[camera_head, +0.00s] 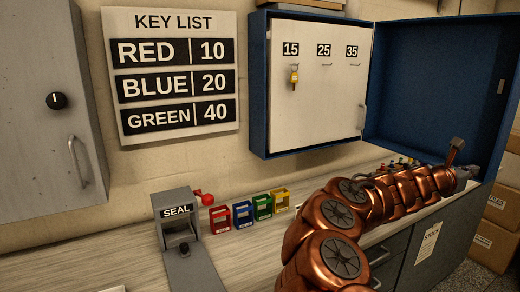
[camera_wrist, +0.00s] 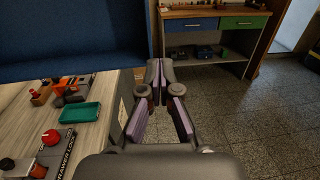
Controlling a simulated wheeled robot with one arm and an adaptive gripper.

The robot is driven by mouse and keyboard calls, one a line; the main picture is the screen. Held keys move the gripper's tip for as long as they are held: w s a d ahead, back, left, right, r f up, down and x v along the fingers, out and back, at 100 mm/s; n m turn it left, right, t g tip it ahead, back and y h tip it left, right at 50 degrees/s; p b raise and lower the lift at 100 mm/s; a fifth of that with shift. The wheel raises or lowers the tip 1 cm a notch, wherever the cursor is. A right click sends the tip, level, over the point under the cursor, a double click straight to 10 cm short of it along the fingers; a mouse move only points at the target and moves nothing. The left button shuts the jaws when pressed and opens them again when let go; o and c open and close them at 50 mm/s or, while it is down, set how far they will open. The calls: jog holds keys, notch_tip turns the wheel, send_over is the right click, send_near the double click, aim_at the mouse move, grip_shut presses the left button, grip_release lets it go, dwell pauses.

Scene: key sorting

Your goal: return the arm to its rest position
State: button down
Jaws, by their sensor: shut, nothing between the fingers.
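My copper-coloured arm reaches across the lower right of the head view, over the counter, toward the open blue cabinet door. My gripper (camera_head: 456,151) is at the arm's far end, small in the head view, in front of that door. In the wrist view my gripper (camera_wrist: 158,72) points away from the camera; its purple-padded fingers come together at the tips, shut and empty. The fingertips are past the counter's edge, with floor below and around them.
The blue key cabinet (camera_head: 258,85) hangs open, a yellow-tagged key (camera_head: 294,76) under 15. Below are a SEAL device (camera_head: 177,222) and several coloured holders. The wrist view shows a green tray (camera_wrist: 81,113), a workbench (camera_wrist: 212,15) and open tiled floor (camera_wrist: 255,130).

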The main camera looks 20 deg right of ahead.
jog(key=s+a+r+m+g+y, duration=0.25)
jog(key=s+a+m, duration=0.35)
jog(key=a+m, duration=0.55)
jog(key=s+a+f+m+t+y, duration=0.15)
jog(key=a+f+m+y, duration=0.3)
jog(key=a+f, duration=0.65)
jog(key=s+a+f+m+y, duration=0.25)
jog(key=a+f+y, duration=0.25)
jog(key=a+f, duration=0.65)
jog(key=s+a+f+g+y, duration=0.1)
jog(key=s+a+f+y, duration=0.2)
jog(key=a, duration=0.9)
jog(key=s+a+f+g+y, duration=0.1)
jog(key=s+a+y, duration=0.3)
jog(key=a, duration=0.7)
notch_tip(320, 180, up, 15)
jog(key=h+p, duration=0.1)
jog(key=p, duration=1.2)
jog(key=shift+f+t, duration=0.15)
jog(key=shift+t, duration=0.25)
